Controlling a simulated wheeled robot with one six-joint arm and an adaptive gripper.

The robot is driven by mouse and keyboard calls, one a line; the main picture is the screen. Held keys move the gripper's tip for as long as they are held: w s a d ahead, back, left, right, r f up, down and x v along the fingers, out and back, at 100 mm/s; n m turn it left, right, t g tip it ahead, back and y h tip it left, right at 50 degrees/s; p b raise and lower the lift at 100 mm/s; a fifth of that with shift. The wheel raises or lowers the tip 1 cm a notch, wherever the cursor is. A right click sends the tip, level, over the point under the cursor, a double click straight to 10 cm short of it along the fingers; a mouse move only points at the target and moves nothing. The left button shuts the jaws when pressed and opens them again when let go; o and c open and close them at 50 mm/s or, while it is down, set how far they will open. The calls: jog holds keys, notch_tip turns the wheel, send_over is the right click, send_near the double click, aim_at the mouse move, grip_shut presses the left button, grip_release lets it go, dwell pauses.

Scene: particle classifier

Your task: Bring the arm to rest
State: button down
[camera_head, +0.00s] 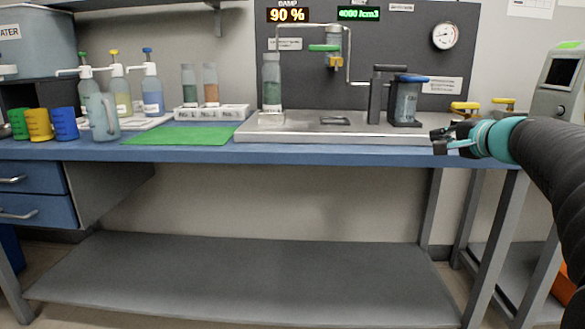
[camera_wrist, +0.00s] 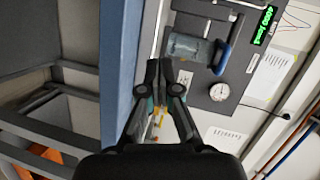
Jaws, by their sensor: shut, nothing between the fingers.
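My arm (camera_head: 555,170) reaches in from the right edge of the head view. My gripper (camera_head: 440,141) is at the right end of the blue bench, by its front edge. In the wrist view my gripper (camera_wrist: 161,75) has its black fingertips together, with nothing between them.
The blue bench (camera_head: 200,152) holds a metal tray (camera_head: 270,132), a green mat (camera_head: 180,135), bottles and cups (camera_head: 65,124). A grey panel carries a gauge (camera_head: 445,36). A grey device (camera_head: 560,85) stands at the right. The lower shelf (camera_head: 240,275) is bare.

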jog(key=s+a+f+n+g+p, duration=0.2)
jog(key=s+a+f+n+g, duration=0.15)
jog(key=s+a, duration=0.4)
jog(key=s+a+f+n+g+p, duration=0.2)
jog(key=s+a+f+n, duration=0.2)
jog(key=s+a, duration=0.35)
jog(key=s+a+f+n+g+h+p, duration=0.1)
jog(key=s+f+n+g+p, duration=0.1)
jog(key=s+f, duration=0.3)
jog(key=s+f+n+g+h+p, duration=0.2)
jog(key=s+f+n, duration=0.2)
jog(key=s, duration=0.9)
jog(key=shift+s+a+f, duration=0.2)
jog(key=shift+a+f, duration=0.2)
jog(key=shift+f, duration=0.45)
dwell(3.8)
